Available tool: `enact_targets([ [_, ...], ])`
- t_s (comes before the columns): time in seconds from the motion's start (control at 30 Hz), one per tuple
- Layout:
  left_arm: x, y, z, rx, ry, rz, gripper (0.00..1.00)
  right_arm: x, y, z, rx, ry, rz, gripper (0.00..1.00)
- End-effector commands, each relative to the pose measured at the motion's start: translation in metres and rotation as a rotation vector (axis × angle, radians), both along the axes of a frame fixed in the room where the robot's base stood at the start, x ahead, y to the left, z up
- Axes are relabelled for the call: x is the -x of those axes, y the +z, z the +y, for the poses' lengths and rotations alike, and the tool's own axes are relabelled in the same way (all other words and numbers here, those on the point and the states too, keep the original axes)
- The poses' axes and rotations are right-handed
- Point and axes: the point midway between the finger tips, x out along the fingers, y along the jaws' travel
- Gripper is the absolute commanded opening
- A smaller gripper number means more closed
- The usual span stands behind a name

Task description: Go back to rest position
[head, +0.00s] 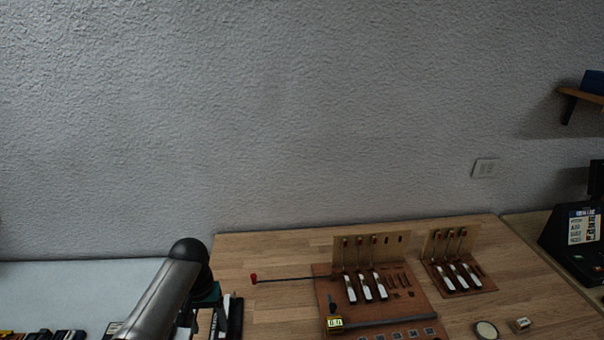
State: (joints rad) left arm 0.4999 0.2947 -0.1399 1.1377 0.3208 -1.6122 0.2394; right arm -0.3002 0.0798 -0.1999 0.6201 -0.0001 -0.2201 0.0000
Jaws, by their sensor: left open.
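My left arm rises from the bottom edge, left of centre, and bends down at a black joint. My left gripper (216,322) points down at the left end of the wooden table and is cut off by the bottom edge. It is open, and I see nothing held in it. My right gripper is out of view. A larger piano action model (362,278) stands on the table, right of my left gripper and apart from it. A smaller one (457,262) stands to its right. Both have white keys and upright hammers before a tan back panel.
The wooden table (285,255) runs along the grey wall. A thin dark rod with a red tip (254,279) lies between my gripper and the larger model. A dark display device (578,240) stands right.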

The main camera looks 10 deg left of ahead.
Motion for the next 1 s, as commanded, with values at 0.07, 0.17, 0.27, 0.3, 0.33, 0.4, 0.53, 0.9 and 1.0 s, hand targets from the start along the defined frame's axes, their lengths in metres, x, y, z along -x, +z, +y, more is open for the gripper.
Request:
enact_targets([
  [0.07,0.010,-0.007,-0.007,-0.004,-0.028,-0.004,0.67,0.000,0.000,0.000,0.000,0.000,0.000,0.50],
  [0.17,0.028,-0.016,-0.020,-0.015,-0.086,-0.024,0.67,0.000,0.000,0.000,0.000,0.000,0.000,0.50],
  [0.27,0.052,-0.024,-0.036,-0.024,-0.152,-0.051,0.67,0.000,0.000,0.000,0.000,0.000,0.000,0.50],
  [0.3,0.062,-0.025,-0.043,-0.026,-0.178,-0.063,0.67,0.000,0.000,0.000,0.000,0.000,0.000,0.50],
  [0.33,0.070,-0.026,-0.047,-0.027,-0.195,-0.072,0.67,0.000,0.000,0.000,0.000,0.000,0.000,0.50],
  [0.4,0.089,-0.027,-0.058,-0.029,-0.235,-0.094,0.67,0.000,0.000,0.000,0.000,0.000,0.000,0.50],
  [0.53,0.124,-0.021,-0.076,-0.030,-0.298,-0.138,0.67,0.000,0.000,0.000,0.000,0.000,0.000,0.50],
  [0.9,0.202,0.019,-0.103,-0.032,-0.388,-0.245,0.67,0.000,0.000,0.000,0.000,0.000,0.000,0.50],
  [1.0,0.213,0.029,-0.106,-0.035,-0.396,-0.263,0.67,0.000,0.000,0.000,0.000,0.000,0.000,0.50],
])
